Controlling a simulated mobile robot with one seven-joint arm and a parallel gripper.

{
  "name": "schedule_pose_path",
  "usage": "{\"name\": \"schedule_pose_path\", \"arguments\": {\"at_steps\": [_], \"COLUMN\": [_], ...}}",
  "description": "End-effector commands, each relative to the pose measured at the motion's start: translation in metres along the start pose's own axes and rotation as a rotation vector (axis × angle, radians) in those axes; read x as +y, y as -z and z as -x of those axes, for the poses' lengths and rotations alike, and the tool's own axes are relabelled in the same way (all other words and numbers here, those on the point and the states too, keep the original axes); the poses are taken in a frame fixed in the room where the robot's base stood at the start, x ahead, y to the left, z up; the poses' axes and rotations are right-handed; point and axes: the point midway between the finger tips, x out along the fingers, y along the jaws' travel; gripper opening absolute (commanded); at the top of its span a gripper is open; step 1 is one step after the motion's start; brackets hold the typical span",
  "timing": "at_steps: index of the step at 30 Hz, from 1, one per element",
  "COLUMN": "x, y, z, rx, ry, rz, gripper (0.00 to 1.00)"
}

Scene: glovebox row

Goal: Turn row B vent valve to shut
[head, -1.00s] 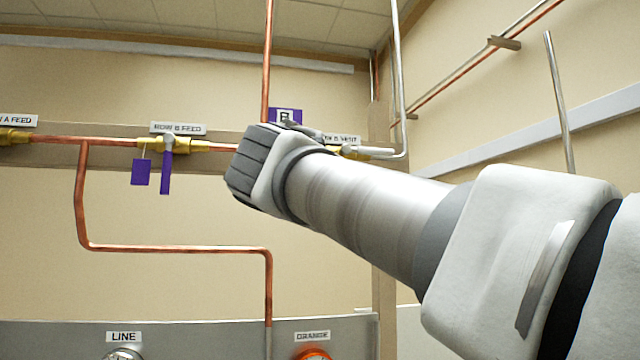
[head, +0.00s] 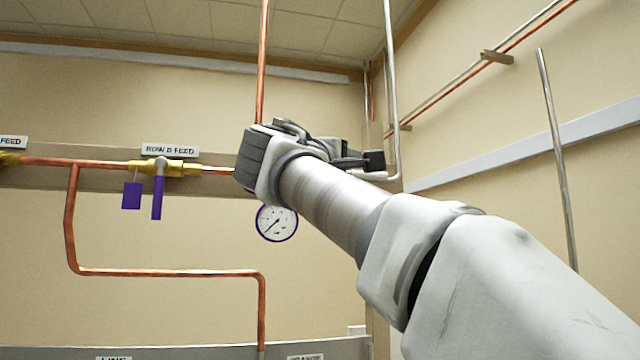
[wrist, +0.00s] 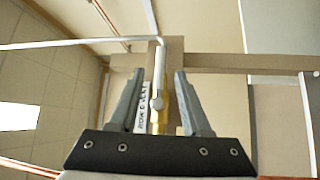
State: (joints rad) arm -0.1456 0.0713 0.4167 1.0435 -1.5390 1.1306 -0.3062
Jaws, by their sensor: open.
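In the wrist view the brass row B vent valve (wrist: 166,112) lies between the fingers of my gripper (wrist: 159,76). A silver, round-ended piece (wrist: 157,88), which looks like its handle, stands in the gap. The fingers are apart, one on each side, and I see no clear contact. The vent label (wrist: 143,108) shows sideways beside the left finger. In the head view my gripper (head: 366,160) is at the wall pipes on the right, and my wrist hides the vent valve and its label there.
The row B feed valve (head: 186,169) with a purple handle (head: 158,196) and purple tag (head: 131,195) is left on the copper line. A purple-rimmed gauge (head: 277,223) hangs just below my wrist. A silver pipe (head: 391,90) rises beside my gripper.

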Motion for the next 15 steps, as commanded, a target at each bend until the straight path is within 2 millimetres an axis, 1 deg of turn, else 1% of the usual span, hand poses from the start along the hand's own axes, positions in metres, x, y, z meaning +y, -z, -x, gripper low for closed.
{"name": "schedule_pose_path", "arguments": {"at_steps": [1, 6, 10, 15], "x": [0.002, 0.001, 0.001, 0.001], "y": [0.000, 0.000, 0.000, 0.000], "z": [-0.013, -0.046, -0.063, -0.073], "rx": [-0.003, -0.002, -0.001, 0.001], "ry": [0.001, 0.002, 0.002, 0.000], "rz": [0.000, 0.000, 0.000, -0.001], "gripper": [0.48, 0.48, 0.48, 0.48]}}
